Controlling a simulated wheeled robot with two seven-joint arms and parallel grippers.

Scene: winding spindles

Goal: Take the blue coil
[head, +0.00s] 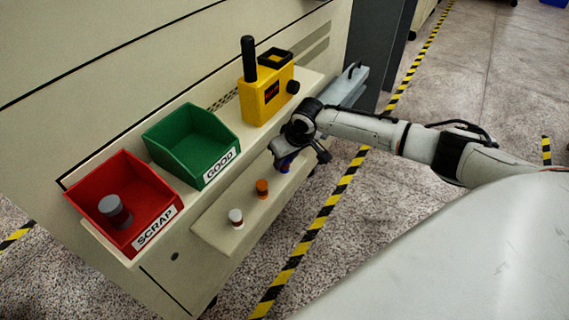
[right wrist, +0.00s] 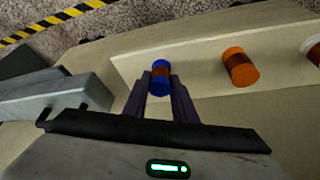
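The blue coil (head: 285,166) has blue ends and a brown middle. It stands at the far end of the narrow front shelf, partly hidden by my right gripper in the head view. In the right wrist view the blue coil (right wrist: 160,72) is between the two dark fingertips, which lie close against both its sides. My right gripper (right wrist: 161,82) looks shut on it. The coil appears in line with the others at shelf height; I cannot tell if it is lifted. My left gripper is not in view.
An orange coil (head: 262,188) and a white coil (head: 236,218) stand on the front shelf (head: 215,235). Behind are a red SCRAP bin (head: 84,185) holding a grey-topped coil (head: 113,209), a green GOOD bin (head: 190,138) that looks empty, and a yellow device (head: 262,95).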

